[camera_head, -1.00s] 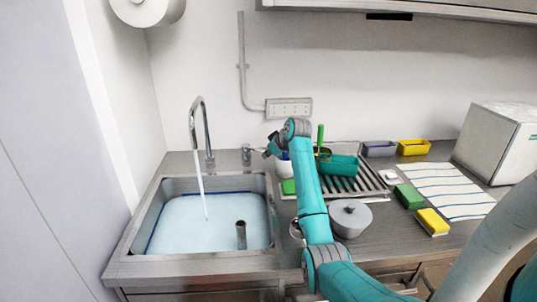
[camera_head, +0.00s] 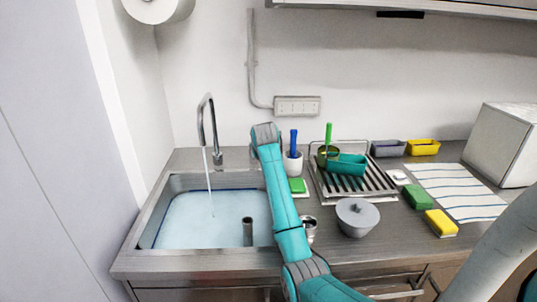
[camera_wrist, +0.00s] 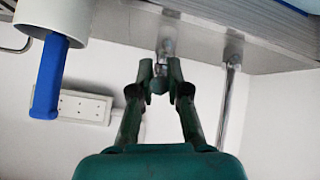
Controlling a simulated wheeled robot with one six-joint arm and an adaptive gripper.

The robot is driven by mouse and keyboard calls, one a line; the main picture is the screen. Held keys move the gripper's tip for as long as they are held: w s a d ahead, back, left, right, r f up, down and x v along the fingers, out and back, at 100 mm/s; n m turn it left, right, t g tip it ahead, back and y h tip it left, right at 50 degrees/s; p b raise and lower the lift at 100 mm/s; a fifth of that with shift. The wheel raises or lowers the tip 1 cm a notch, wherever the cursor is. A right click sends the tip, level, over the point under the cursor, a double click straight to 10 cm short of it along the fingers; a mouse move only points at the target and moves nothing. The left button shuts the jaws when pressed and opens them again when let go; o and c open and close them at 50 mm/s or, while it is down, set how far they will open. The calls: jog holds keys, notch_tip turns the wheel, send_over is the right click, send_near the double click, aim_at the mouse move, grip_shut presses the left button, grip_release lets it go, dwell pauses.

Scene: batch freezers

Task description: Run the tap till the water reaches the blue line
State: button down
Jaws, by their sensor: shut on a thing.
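The steel sink (camera_head: 150,225) holds pale blue water (camera_head: 195,225). A blue line (camera_head: 225,190) runs along its back wall, and the water surface lies close to it; I cannot tell the exact gap. The tap spout (camera_head: 212,130) stands behind the sink, and a thin stream (camera_head: 208,170) falls from it. In the wrist view, my gripper (camera_wrist: 160,72) is shut on the tap lever (camera_wrist: 158,86), with its dark round end between the fingers. The spout's post (camera_wrist: 230,80) shows to the right there. In the head view my arm hides the lever and fingers.
A white cup with a blue-handled brush (camera_head: 294,140) stands close right of my arm; the handle also shows in the wrist view (camera_wrist: 50,80). A standpipe (camera_head: 247,231) rises in the sink.

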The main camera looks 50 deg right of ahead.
jog(key=shift+w+a+m+g+h, duration=0.5)
jog(key=shift+w+a+m+g, duration=0.2)
jog(key=shift+w+a+m, duration=0.45)
jog(key=c, duration=1.1)
grip_release()
jog(key=shift+c, duration=0.2)
jog(key=v, duration=1.2)
